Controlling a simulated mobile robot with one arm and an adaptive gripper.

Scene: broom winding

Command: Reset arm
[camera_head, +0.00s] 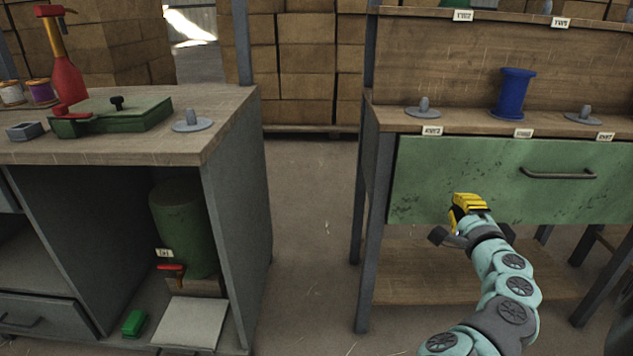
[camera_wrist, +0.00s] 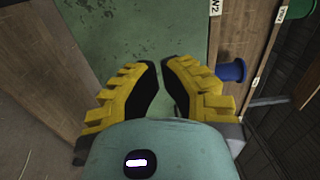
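My gripper (camera_head: 466,208) is at the end of my teal arm, in front of the green drawer (camera_head: 440,168) of the right workbench. In the wrist view my gripper (camera_wrist: 162,72) shows two yellow fingers with black pads. A narrow gap is visible between them and nothing is held. The green drawer front (camera_wrist: 125,35) fills the background beyond the fingers. A blue spool (camera_head: 513,93) stands upright on the right bench top, apart from my gripper, and it also shows in the wrist view (camera_wrist: 231,71).
Two more grey peg bases (camera_head: 423,108) flank the spool. Floor (camera_head: 312,220) between the benches is clear.

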